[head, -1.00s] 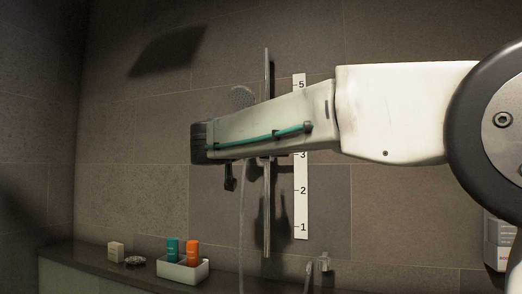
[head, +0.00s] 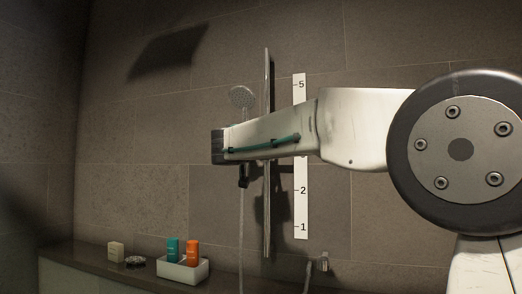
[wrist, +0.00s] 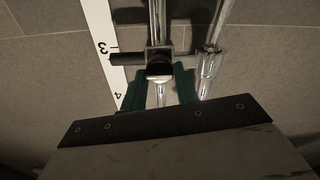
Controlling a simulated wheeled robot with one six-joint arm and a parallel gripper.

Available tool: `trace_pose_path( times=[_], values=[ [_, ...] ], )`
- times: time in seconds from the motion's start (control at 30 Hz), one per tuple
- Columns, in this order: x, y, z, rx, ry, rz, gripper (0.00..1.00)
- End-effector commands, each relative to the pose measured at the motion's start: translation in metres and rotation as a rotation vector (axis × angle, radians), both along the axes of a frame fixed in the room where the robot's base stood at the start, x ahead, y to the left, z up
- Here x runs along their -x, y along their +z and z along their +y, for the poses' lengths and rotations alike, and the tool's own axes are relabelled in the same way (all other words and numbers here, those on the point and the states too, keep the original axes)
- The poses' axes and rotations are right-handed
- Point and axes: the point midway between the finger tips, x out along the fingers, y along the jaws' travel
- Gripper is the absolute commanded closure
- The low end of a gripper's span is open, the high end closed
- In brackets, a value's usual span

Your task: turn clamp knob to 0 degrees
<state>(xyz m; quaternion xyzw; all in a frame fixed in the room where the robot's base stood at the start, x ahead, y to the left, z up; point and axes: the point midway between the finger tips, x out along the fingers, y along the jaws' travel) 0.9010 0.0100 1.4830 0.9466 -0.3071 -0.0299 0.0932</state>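The clamp (wrist: 159,54) sits on the chrome rail, which runs up the tiled wall in the head view (head: 267,225). A dark bar (wrist: 127,59) reaches sideways from the clamp across the scale near the 3. My gripper (wrist: 160,86) has green fingers spread to either side of the knob, with small gaps seeming to remain. I cannot tell the fingers' exact depth relative to the knob. In the head view my arm hides the clamp's front and the fingertips.
A white numbered scale (head: 300,215) stands beside the rail. The shower head (head: 242,97) shows above my arm, and its chrome holder side (wrist: 209,64) is close to the clamp. A white tray (head: 184,271) with teal and orange bottles stands on the ledge below.

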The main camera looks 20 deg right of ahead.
Motion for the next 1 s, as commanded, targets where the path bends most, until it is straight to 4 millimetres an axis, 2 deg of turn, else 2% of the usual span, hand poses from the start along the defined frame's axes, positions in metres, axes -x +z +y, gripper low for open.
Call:
trace_pose_path(
  times=[0.47, 1.0],
  values=[
    [0.0006, 0.0001, -0.0007, 0.062, -0.003, 0.046, 0.93],
    [0.0007, 0.0001, -0.0013, 0.432, -0.005, 0.316, 0.93]
  ],
)
